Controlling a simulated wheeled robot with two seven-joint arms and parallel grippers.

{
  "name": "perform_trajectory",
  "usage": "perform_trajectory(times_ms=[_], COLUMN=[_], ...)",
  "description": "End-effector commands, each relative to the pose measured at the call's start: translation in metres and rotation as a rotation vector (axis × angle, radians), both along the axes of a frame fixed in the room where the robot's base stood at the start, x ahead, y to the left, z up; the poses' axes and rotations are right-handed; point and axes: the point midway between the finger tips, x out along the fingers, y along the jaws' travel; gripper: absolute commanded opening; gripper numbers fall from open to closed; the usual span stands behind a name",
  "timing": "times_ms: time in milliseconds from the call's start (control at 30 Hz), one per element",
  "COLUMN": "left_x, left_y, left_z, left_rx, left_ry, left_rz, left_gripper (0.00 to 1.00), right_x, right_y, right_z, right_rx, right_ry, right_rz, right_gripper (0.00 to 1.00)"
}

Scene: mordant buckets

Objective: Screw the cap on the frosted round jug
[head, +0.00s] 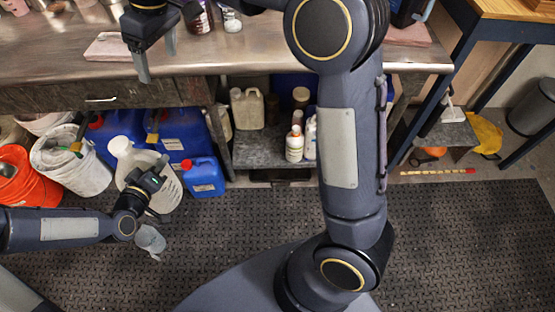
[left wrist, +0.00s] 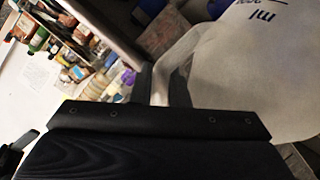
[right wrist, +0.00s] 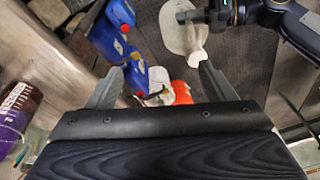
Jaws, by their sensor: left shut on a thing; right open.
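The frosted round jug (head: 132,158) stands low in front of the bench at the left in the head view, with a white top end (head: 120,145). I cannot tell whether that is a cap or the bare neck. My left gripper (head: 157,171) is at the jug's right side, shut on what looks like its handle. In the left wrist view, the jug's pale wall (left wrist: 250,60) with ml marks fills the right. The right wrist view shows the jug (right wrist: 183,30) from above. My right gripper (head: 156,60) is open and empty above the bench's front edge. No separate cap is identifiable.
Blue canisters (head: 204,178), a white bucket (head: 72,165) and an orange bucket (head: 30,178) crowd around the jug. The steel bench (head: 270,50) holds a pale board (head: 108,46) and jars. A lower shelf holds several bottles (head: 295,143). The dark floor mat (head: 440,225) is clear at right.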

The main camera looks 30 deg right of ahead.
Motion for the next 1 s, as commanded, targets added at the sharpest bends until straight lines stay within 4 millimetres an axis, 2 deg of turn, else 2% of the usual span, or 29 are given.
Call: perform_trajectory(times_ms=[33, 200, 433, 600, 700, 833, 1000], left_x=[0.0, 0.0, 0.0, 0.0, 0.0, 0.0, 0.0], left_y=[0.0, 0.0, 0.0, 0.0, 0.0, 0.0, 0.0], left_z=[0.0, 0.0, 0.0, 0.0, 0.0, 0.0, 0.001], left_rx=[0.0, 0.0, 0.0, 0.0, 0.0, 0.0, 0.0], left_ry=[-0.002, -0.002, -0.002, -0.002, -0.002, -0.002, -0.002], left_rz=[0.0, 0.0, 0.0, 0.0, 0.0, 0.0, 0.0], left_gripper=[0.0, 0.0, 0.0, 0.0, 0.0, 0.0, 0.0], right_x=[-0.014, -0.062, -0.142, -0.204, -0.236, -0.268, -0.29], right_y=[-0.023, -0.076, -0.128, -0.146, -0.15, -0.148, -0.144], right_z=[0.006, 0.009, -0.008, -0.037, -0.058, -0.084, -0.107], right_rx=[0.023, 0.1, 0.2, 0.272, 0.31, 0.35, 0.381], right_ry=[-0.008, -0.035, -0.073, -0.102, -0.119, -0.138, -0.153], right_rz=[-0.046, -0.19, -0.395, -0.553, -0.641, -0.736, -0.808], right_gripper=[0.76, 0.76, 0.76, 0.76, 0.76, 0.76, 0.76])
